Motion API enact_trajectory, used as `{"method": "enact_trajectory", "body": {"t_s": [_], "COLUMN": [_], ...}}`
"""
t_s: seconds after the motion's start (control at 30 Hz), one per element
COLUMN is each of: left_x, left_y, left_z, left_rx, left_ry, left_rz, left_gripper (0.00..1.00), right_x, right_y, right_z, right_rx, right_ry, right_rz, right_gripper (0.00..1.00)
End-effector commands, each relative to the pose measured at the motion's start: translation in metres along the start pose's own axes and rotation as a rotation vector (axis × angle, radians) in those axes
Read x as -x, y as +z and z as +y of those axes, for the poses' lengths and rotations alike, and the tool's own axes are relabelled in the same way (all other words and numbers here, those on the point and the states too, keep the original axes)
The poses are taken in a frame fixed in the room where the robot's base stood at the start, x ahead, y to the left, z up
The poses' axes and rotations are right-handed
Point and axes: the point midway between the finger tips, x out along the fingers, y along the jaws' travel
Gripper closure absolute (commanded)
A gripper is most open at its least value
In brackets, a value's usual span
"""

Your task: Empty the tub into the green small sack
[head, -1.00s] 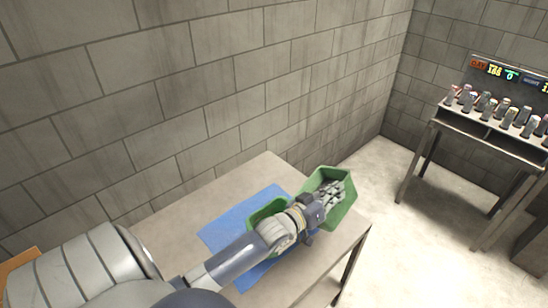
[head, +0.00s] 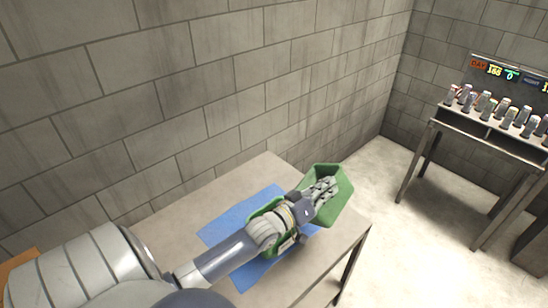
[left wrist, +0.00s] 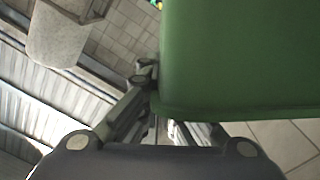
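A green, open-topped tub (head: 338,208) is at the right end of the table in the head view, tilted, with its mouth partly visible. The fingers of my left gripper (head: 323,188) reach over its near rim and appear shut on its wall. The tub's green wall (left wrist: 240,60) fills the upper right of the left wrist view, close against the fingers. A second green thing, probably the small sack (head: 258,216), is on the blue mat, mostly hidden under my left forearm. The contents of both are hidden. My right gripper is not in view.
The blue mat (head: 222,228) lies on a grey table (head: 185,215) against a block wall. The table's right edge is close to the tub. A second table (head: 480,130) with several small canisters and a display stands at the far right, across open floor.

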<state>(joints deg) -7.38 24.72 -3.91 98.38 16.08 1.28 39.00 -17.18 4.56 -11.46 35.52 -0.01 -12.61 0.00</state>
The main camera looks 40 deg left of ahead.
Motion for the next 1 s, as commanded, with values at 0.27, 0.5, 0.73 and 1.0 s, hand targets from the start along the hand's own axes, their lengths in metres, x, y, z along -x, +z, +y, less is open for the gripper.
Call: {"method": "enact_trajectory", "body": {"t_s": [0.27, 0.5, 0.73, 1.0], "left_x": [0.003, 0.006, 0.008, 0.011], "left_y": [-0.004, -0.007, -0.009, -0.011], "left_z": [-0.003, -0.006, -0.010, -0.013], "left_rx": [0.035, 0.065, 0.097, 0.131], "left_ry": [0.018, 0.031, 0.043, 0.060], "left_rz": [0.027, 0.046, 0.064, 0.086], "left_gripper": [1.00, 1.00, 1.00, 1.00], "right_x": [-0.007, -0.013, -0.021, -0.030], "right_y": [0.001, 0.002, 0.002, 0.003], "right_z": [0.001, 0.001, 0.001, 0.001], "right_rx": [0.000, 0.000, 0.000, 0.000], "right_ry": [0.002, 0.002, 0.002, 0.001], "right_rz": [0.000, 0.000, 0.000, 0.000], "right_gripper": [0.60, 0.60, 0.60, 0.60]}}
